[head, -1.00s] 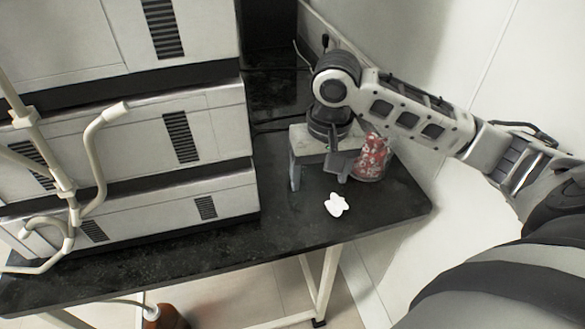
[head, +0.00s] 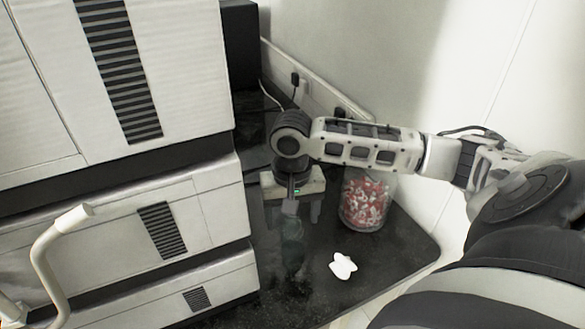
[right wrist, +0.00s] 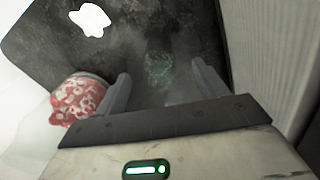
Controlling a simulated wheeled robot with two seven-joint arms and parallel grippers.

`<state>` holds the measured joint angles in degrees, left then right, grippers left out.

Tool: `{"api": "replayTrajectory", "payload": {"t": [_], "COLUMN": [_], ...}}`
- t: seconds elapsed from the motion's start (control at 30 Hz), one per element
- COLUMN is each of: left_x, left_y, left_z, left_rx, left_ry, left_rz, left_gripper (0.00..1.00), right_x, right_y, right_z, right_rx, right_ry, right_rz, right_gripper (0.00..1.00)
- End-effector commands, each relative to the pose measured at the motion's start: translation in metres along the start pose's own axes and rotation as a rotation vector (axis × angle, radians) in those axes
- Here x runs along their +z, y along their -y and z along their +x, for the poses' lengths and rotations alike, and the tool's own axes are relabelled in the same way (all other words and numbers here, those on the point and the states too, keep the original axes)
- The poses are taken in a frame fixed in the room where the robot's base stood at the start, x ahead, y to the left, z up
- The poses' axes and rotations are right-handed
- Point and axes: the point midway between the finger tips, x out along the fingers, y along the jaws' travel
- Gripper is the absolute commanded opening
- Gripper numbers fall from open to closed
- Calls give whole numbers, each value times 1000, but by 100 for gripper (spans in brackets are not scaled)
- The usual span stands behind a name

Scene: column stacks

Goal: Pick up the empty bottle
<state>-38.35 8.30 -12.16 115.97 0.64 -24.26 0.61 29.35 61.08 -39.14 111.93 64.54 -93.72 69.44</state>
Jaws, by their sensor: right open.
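A clear, faintly greenish bottle (head: 292,240), hard to make out against the black tabletop, appears to stand just below my right gripper (head: 291,212) in the head view. In the right wrist view the bottle (right wrist: 159,68) shows as a dim see-through shape between the two fingertips, slightly beyond them. My right gripper (right wrist: 160,76) is open, its fingers apart and holding nothing. I cannot tell whether the bottle touches a finger. My left gripper is out of view.
A jar of red and white pieces (head: 365,203) stands close right of the gripper, also in the wrist view (right wrist: 76,100). A small white object (head: 343,266) lies nearer the table's edge. Stacked white units (head: 190,225) rise on the left. Black tabletop (head: 395,255) is bare at right.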

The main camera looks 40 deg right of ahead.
Motion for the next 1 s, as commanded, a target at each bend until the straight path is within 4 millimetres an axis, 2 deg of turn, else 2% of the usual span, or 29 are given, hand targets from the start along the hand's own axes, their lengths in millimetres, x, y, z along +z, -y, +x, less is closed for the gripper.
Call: {"api": "replayTrajectory", "payload": {"t": [0.17, 0.5, 0.77, 0.8, 0.97, 1.0], "left_x": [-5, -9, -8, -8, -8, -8], "left_y": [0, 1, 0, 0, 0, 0], "left_z": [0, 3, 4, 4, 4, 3], "left_rx": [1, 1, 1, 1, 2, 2], "left_ry": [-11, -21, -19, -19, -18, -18], "left_rz": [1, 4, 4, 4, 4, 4], "left_gripper": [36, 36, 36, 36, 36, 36], "right_x": [0, -4, -4, -4, -4, -4], "right_y": [0, -4, -4, -4, -4, -4], "right_z": [11, 56, 60, 59, 59, 59], "right_rx": [-1, 0, -1, -1, -1, -1], "right_ry": [1, 1, -1, -1, -1, -1], "right_rz": [0, 0, -2, -2, -2, -2], "right_gripper": [72, 72, 72, 69, 24, 23]}}
